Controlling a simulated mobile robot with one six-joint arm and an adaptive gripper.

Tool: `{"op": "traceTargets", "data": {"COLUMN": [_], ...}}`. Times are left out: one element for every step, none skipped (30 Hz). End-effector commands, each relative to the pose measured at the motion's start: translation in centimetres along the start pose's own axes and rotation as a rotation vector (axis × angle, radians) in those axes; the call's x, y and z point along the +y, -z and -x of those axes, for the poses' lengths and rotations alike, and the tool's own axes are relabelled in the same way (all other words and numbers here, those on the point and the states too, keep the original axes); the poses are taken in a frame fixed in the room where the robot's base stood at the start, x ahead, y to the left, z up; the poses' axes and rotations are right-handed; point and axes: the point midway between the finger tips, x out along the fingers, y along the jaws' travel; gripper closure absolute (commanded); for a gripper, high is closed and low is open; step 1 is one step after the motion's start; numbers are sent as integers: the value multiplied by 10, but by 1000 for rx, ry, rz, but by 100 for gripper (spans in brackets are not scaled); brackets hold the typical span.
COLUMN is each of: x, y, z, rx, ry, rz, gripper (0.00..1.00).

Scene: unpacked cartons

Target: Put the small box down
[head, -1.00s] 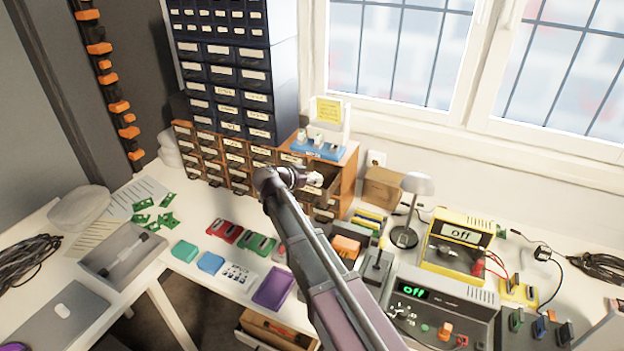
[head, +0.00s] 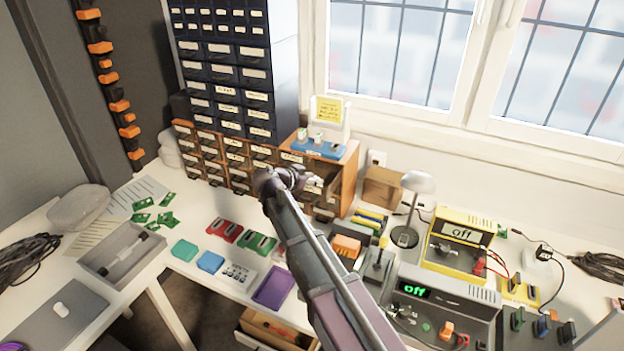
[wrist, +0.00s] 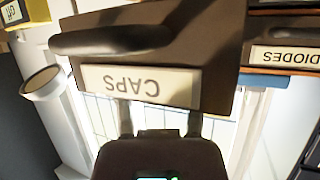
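My gripper (wrist: 159,118) shows at the bottom of the wrist view with its two fingers apart. The fingertips are hidden behind the front of a brown drawer labelled CAPS (wrist: 150,30), which appears upside down. In the head view this drawer (head: 325,192) stands pulled out at the right end of the brown drawer cabinet, partly behind my wrist. I cannot see a small box in the gripper. Whether the fingers hold something inside the drawer is hidden. A brown cardboard box (head: 384,188) stands on the bench, right of the cabinet and apart from my gripper.
A blue tray (head: 318,150) and a yellow note (head: 327,112) are on the cabinet top. A desk lamp (head: 405,236), a yellow instrument (head: 459,236) and a grey station (head: 440,292) crowd the right. A purple tray (head: 273,287) lies at the bench's front edge.

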Motion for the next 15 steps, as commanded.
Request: {"op": "traceTargets", "data": {"x": [4,5,5,5,5,5,5,5,5,5,6,5,5,5,5], "y": [-4,-4,-4,-4,-4,-3,-3,-2,-1,0,1,3,5,6,9], "z": [-2,-2,-2,-2,-2,-2,-1,-1,0,0,1,2,2,3,5], "rx": [-15,-15,-15,-15,-15,-15,-15,-15,-15,-15,-15,-15,-15,-14,-14], "ry": [-9,-10,-10,-10,-10,-10,-11,-11,-11,-11,-11,-11,-10,-10,-9], "rz": [-10,-10,-10,-10,-10,-11,-11,-11,-11,-10,-10,-10,-10,-9,-9], "gripper": [24,24,24,24,24,24,24,24,24,24,24,24,24,24,24]}}
